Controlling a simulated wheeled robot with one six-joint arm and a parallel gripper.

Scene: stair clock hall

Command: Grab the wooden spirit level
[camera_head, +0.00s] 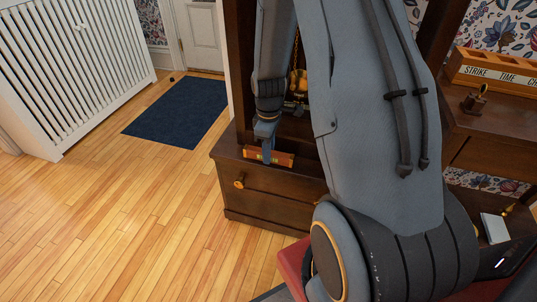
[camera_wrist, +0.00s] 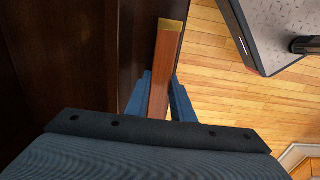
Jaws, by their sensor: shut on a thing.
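The wooden spirit level (camera_head: 282,159) is a short reddish-brown bar with a brass-coloured end. In the head view it is at the top of the dark wooden cabinet's lower part, near its front edge. My gripper (camera_head: 266,153) comes down on it from above. In the wrist view the level (camera_wrist: 164,62) stands lengthwise between the two blue fingers of my gripper (camera_wrist: 160,98), which are shut on it. Its near end is hidden behind the gripper body. I cannot tell whether the level still touches the cabinet.
The dark cabinet (camera_head: 262,197) has a drawer with a brass knob (camera_head: 239,182). A labelled wooden box (camera_head: 497,70) stands on a wooden surface at the right. A dark blue mat (camera_head: 180,112) lies on the wooden floor, and a white slatted panel (camera_head: 70,60) stands at the left. Open floor lies left of the cabinet.

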